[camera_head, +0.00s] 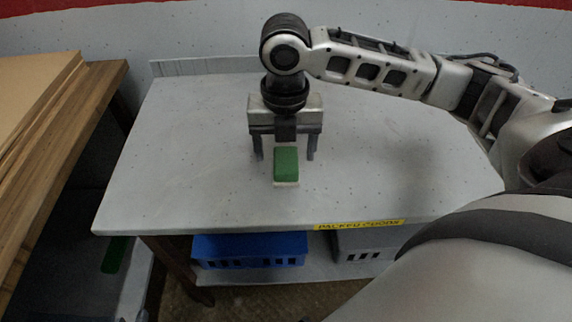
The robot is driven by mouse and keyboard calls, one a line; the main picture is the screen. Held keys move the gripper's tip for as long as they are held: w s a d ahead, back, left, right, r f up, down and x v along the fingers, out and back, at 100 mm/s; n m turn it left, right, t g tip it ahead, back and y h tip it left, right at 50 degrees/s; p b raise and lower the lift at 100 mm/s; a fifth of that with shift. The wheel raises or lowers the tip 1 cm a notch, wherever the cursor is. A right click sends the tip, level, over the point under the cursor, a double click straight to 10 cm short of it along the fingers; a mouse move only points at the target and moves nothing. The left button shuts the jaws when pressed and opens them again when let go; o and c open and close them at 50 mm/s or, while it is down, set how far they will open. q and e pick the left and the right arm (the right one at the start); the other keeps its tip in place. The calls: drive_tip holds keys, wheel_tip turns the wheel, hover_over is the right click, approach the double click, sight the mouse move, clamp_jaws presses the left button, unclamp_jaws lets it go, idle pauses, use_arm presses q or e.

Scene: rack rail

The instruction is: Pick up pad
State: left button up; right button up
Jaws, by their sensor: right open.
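A small pad (286,164), green on top with a pale layer at its lower edge, lies on the grey table (180,150) near the middle. My right gripper (286,157) points down over the pad with its two fingers apart, one on each side. There is a visible gap between each finger and the pad. The gripper is open and holds nothing. I cannot tell exactly how high the fingertips are above the table. My left gripper does not show.
A yellow label (358,224) reading "PACKED GOODS" is on the table's front edge. A blue crate (250,248) and a grey crate (362,244) sit on a shelf below. A wooden table with flat brown sheets (35,85) stands at the left. The tabletop around the pad is clear.

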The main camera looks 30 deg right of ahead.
sight(286, 158)
wheel_tip(286, 158, down, 3)
drive_tip(key=shift+s+r, duration=0.15)
drive_tip(key=shift+f, duration=0.3)
drive_tip(key=c, duration=1.1)
drive_tip(key=shift+r, duration=0.15)
